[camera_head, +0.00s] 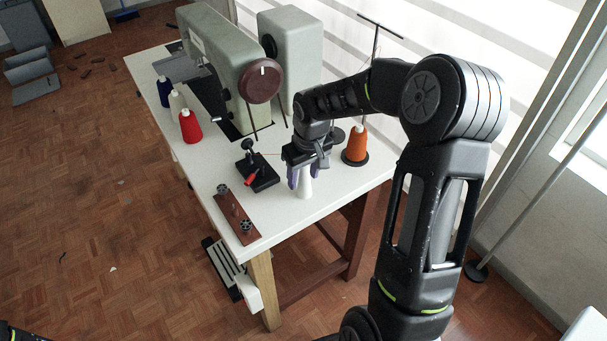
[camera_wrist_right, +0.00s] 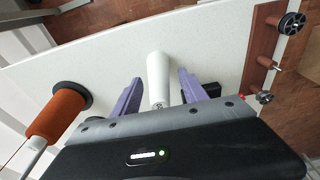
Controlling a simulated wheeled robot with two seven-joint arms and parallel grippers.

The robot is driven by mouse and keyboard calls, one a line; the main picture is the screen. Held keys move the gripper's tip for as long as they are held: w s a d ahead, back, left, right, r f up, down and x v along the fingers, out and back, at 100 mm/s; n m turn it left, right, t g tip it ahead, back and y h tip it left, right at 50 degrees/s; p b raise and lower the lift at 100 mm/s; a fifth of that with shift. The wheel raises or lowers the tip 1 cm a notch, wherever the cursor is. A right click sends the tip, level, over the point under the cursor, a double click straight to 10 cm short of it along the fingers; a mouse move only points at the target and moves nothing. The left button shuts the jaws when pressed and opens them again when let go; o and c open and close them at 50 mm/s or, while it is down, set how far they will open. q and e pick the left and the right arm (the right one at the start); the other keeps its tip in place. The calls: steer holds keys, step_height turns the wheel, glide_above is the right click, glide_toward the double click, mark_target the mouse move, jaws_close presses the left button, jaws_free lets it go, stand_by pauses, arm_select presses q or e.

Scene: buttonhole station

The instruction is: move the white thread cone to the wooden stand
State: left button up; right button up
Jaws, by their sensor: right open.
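The white thread cone (camera_head: 304,189) stands on the white table near its front edge, partly hidden by my right gripper (camera_head: 303,175). In the right wrist view the cone (camera_wrist_right: 158,72) shows between the two purple fingers, with a gap on each side. The right gripper is open and points down at the cone. The wooden stand (camera_head: 231,207) is a brown board with dark pegs at the table's left front corner; it also shows at the right of the wrist view (camera_wrist_right: 262,48). My left gripper is not in view.
An orange cone (camera_head: 357,145) stands on a dark round base right of the gripper. A small black device (camera_head: 258,178) with a red part lies between gripper and stand. A green sewing machine (camera_head: 215,50) and red (camera_head: 190,127), cream and blue cones stand farther back.

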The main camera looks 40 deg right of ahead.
mark_target(307, 188)
steer(key=shift+r, duration=0.1)
step_height(307, 188, up, 12)
steer(key=s, duration=0.1)
steer(key=shift+s, duration=0.4)
stand_by(1.6)
